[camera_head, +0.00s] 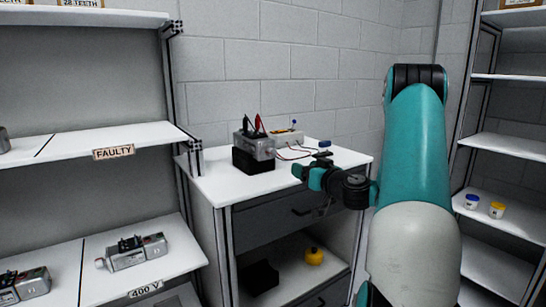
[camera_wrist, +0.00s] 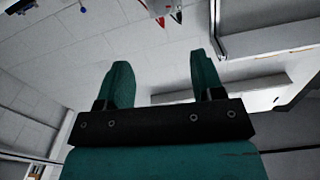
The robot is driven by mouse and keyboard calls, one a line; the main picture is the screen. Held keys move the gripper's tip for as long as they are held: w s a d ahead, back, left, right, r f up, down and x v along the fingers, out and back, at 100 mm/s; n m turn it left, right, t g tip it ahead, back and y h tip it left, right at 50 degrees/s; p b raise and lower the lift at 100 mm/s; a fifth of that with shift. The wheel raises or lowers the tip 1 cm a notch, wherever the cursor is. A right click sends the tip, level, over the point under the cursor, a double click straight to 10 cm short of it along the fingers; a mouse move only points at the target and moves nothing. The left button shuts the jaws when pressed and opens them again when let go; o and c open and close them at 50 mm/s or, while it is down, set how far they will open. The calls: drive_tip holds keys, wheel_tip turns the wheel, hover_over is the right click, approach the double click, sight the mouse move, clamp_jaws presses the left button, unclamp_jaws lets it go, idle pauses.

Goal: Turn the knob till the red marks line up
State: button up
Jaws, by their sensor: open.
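A grey servo unit (camera_head: 262,148) sits on a black block (camera_head: 250,162) on the white bench top. A black and a red pointed lead stand up from the servo unit. The knob and the red marks are too small to make out. My gripper (camera_head: 308,174) is in front of the bench's right part, apart from the servo unit and to its right. In the wrist view my gripper (camera_wrist: 162,70) has its two teal fingers spread with nothing between them. The red and black leads (camera_wrist: 168,18) show at that view's top edge.
A pale box (camera_head: 286,136) with thin wires stands behind the servo unit, and a small blue item (camera_head: 325,144) lies to its right. The bench (camera_head: 215,190) has free room at its front left. Shelves (camera_head: 90,143) stand left, and another rack (camera_head: 505,146) stands right.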

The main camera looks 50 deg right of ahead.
drive_tip(key=p, duration=0.8)
approach(273, 154)
drive_tip(key=p+x, duration=0.2)
drive_tip(key=p, duration=0.3)
drive_tip(key=p+x, duration=0.2)
drive_tip(key=p, duration=0.3)
drive_tip(key=shift+d+r, duration=0.1)
drive_tip(key=shift+r, duration=0.3)
drive_tip(key=shift+f+p+x, duration=0.2)
drive_tip(key=shift+p+x, duration=0.4)
drive_tip(key=shift+x, duration=0.95)
drive_tip(key=shift+f+p+x, duration=0.2)
drive_tip(key=shift+p+x, duration=0.4)
drive_tip(key=shift+x, duration=1)
drive_tip(key=c, duration=0.9)
drive_tip(key=shift+b, duration=0.3)
